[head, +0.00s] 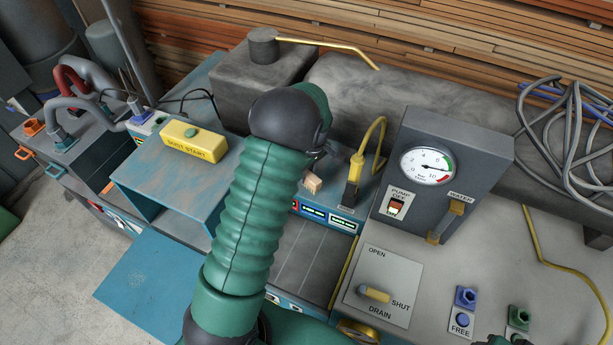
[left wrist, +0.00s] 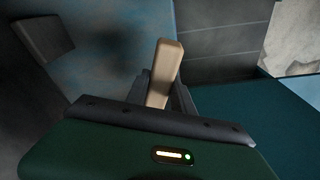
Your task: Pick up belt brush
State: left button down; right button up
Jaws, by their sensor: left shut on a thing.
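The belt brush shows as a pale wooden piece (head: 313,184) in the head view, just right of my bent green left arm. In the left wrist view its wooden handle (left wrist: 165,72) stands up between the dark fingers. My left gripper (left wrist: 168,92) is shut on this handle. In the head view the arm hides most of the left gripper (head: 316,165). The brush's bristles cannot be made out in either view. My right gripper cannot be made out in the head view.
A grey gauge box (head: 445,175) and a drain panel (head: 383,287) stand to the right. A long grey machine body (head: 400,100) lies behind.

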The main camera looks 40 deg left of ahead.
pick_arm(q)
jog(key=s+d+r+b, duration=0.1)
jog(key=s+d+b, duration=0.1)
jog(key=s+d, duration=0.7)
jog(key=shift+s+d+r+b, duration=0.2)
jog(key=shift+s+b, duration=0.15)
jog(key=shift+s, duration=0.9)
